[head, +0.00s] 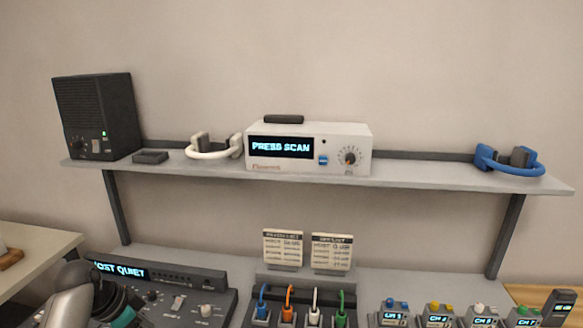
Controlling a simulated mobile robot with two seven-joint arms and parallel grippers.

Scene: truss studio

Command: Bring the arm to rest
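Part of my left arm shows at the bottom left corner, in front of the console (215,282) with the lit "OST QUIET" display; its first letter is hidden. The arm's gripper is below the picture's edge, so its fingers cannot be seen. My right arm and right gripper do not show anywhere. No object is seen in either hand.
A grey shelf (400,179) holds a black speaker (100,115), white headphones (214,147), a white scanner box (310,147) reading "PRESS SCAN", and blue headphones (510,161). Below stand two cards (283,248), several coloured cables (288,303) and channel boxes (438,316).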

